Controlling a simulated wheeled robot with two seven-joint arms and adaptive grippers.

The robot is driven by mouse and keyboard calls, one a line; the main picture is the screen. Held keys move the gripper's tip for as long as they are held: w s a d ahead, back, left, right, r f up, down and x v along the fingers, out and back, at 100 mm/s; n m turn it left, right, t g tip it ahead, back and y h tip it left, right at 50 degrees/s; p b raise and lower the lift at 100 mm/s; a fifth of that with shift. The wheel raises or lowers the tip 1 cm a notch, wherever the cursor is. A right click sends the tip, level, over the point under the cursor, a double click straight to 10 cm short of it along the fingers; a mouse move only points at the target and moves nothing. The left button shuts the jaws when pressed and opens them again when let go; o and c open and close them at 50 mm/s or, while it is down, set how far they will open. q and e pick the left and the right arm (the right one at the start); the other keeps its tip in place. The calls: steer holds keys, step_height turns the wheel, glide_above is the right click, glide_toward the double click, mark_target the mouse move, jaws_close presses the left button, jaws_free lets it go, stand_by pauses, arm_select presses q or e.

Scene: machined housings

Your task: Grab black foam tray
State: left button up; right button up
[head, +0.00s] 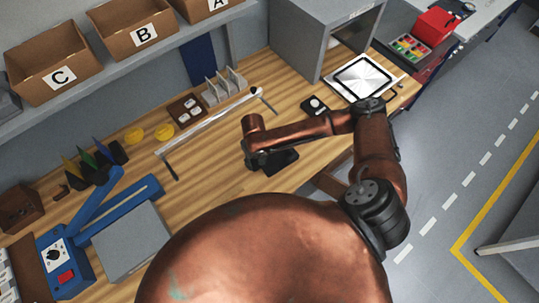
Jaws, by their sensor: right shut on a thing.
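My right arm reaches in from the right over the wooden bench, and my right gripper (262,164) points down near the bench's middle. A flat black piece (283,161), which looks like the black foam tray, shows beside and below it. The gripper is shut on this piece, though the arm hides most of the fingers and the contact. I cannot tell whether the piece rests on the bench or is lifted. My left gripper is not in view.
A brown holder with white pieces (187,109), a slotted rack (225,88) and a long pale bar (210,122) lie behind. A grey cabinet (300,45) and a white plate (362,78) stand right. Lettered bins (55,80) line the shelf.

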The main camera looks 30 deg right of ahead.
steer(key=shift+c, duration=0.6)
steer(key=shift+r, duration=0.55)
step_height(320, 180, up, 2)
steer(key=shift+r, duration=0.15)
steer(key=s+a+r+p, duration=0.2)
steer(key=s+r+p, duration=0.3)
steer(key=s+r, duration=0.4)
steer(key=s, duration=0.4)
steer(key=shift+s+a+r, duration=0.3)
steer(key=shift+s+r, duration=0.05)
